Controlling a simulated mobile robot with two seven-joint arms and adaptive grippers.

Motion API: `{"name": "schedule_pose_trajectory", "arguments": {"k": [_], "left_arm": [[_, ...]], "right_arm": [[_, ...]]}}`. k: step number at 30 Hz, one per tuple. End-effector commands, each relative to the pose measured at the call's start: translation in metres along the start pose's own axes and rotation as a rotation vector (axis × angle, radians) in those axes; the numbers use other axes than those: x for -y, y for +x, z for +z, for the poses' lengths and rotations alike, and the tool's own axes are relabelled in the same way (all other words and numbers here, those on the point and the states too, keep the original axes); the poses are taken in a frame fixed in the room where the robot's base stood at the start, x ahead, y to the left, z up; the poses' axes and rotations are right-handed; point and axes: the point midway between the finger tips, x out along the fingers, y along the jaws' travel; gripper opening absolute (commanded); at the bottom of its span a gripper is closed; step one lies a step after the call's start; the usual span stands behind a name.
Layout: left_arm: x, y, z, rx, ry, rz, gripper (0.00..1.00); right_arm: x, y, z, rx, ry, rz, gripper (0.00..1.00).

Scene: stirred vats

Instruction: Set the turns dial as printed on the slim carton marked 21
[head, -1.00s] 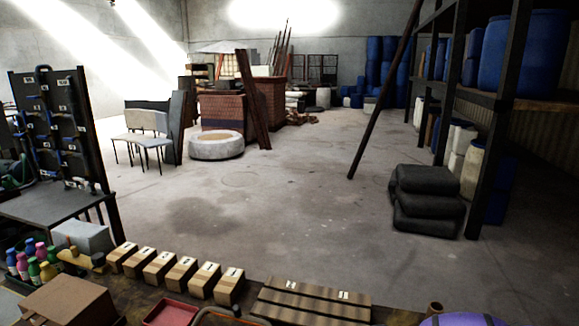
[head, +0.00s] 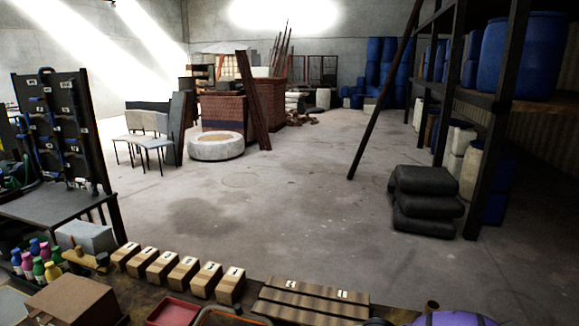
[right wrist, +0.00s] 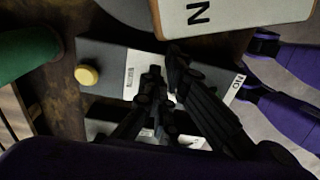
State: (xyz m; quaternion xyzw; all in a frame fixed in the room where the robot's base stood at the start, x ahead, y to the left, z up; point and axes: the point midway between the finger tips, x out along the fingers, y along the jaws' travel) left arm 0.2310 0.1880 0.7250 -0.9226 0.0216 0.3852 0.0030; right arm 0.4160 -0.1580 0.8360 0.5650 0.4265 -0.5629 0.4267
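In the right wrist view, the black fingers of my right gripper (right wrist: 166,72) reach over a dark grey panel (right wrist: 104,54). Their tips are close together, but I cannot tell whether they touch or hold anything. I cannot make out a turns dial. A row of small tan cartons (head: 183,272) stands along the near bench in the head view. Their marks are too small to read, and I cannot pick out one marked 21. My left gripper is not in view.
A pale board marked N (right wrist: 232,12) and a green cylinder (right wrist: 24,55) flank the panel. The bench holds a brown box (head: 75,300), coloured bottles (head: 38,262), a red tray (head: 172,312) and a slatted wooden piece (head: 312,300). Open floor lies beyond.

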Motion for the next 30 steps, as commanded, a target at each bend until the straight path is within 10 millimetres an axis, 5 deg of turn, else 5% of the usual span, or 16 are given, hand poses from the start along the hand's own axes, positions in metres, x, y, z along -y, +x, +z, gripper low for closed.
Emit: {"name": "schedule_pose_trajectory", "arguments": {"k": [1,14,30], "left_arm": [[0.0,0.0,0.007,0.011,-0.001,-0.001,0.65],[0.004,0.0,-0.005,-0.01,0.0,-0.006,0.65],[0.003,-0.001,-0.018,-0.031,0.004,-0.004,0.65]], "right_arm": [[0.003,0.015,0.002,0.003,0.005,-0.007,0.0],[0.002,0.012,0.011,0.004,0.007,-0.004,0.0],[-0.002,-0.052,0.01,0.001,0.005,0.004,0.0]]}}
